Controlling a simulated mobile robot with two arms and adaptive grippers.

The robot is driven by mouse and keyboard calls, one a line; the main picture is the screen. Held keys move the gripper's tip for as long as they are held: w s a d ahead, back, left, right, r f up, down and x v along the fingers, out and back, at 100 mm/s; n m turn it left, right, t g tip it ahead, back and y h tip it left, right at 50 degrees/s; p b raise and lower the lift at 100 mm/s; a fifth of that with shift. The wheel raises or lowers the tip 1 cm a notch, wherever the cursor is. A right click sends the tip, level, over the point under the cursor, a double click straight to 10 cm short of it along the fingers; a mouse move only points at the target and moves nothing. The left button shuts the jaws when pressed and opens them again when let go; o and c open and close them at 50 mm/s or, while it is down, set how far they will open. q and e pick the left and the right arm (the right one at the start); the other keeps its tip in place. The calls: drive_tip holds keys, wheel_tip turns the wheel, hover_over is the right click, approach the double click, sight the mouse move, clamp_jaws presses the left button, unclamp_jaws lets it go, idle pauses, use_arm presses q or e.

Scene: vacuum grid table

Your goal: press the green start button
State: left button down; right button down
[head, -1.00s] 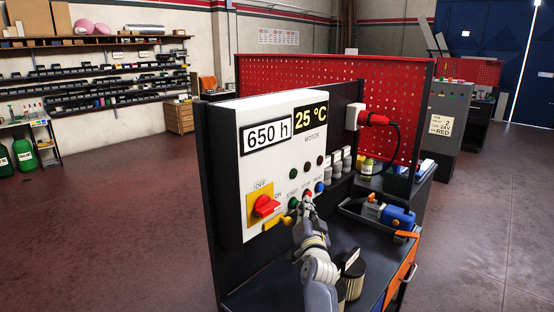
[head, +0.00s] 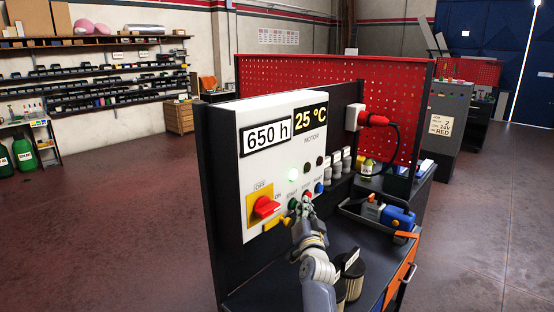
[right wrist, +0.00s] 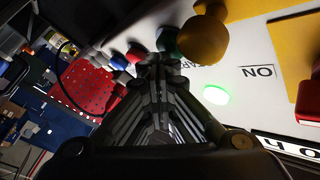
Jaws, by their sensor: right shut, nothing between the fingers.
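The green start button (head: 293,204) is on the lower front of the white control panel (head: 262,168). In the right wrist view the start button (right wrist: 167,40) shows just beyond my fingertips. My right gripper (head: 304,206) is shut and empty, with its tips close in front of the button row, just right of the start button in the head view. In the right wrist view the gripper (right wrist: 158,64) points at the green button; I cannot tell whether they touch. A round lamp (head: 293,174) above the buttons glows pale green, also in the right wrist view (right wrist: 215,95). My left gripper is not in view.
A red rotary switch (head: 265,207) on a yellow plate is left of the buttons. A blue reset button (head: 319,187) is on the right. Dark canisters (head: 350,270) and a blue tool (head: 396,217) stand on the bench right of my arm.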

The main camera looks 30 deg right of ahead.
drive_tip(key=shift+s, duration=0.15)
drive_tip(key=shift+s+d+p, duration=0.4)
drive_tip(key=shift+s+p, duration=0.05)
drive_tip(key=shift+s, duration=0.45)
drive_tip(key=shift+s+d+p, duration=0.35)
drive_tip(key=shift+s+p, duration=0.05)
drive_tip(key=shift+s, duration=0.55)
drive_tip(key=shift+s+d+p, duration=0.4)
drive_tip(key=shift+s+p, duration=0.05)
drive_tip(key=shift+s, duration=0.45)
drive_tip(key=shift+f, duration=0.1)
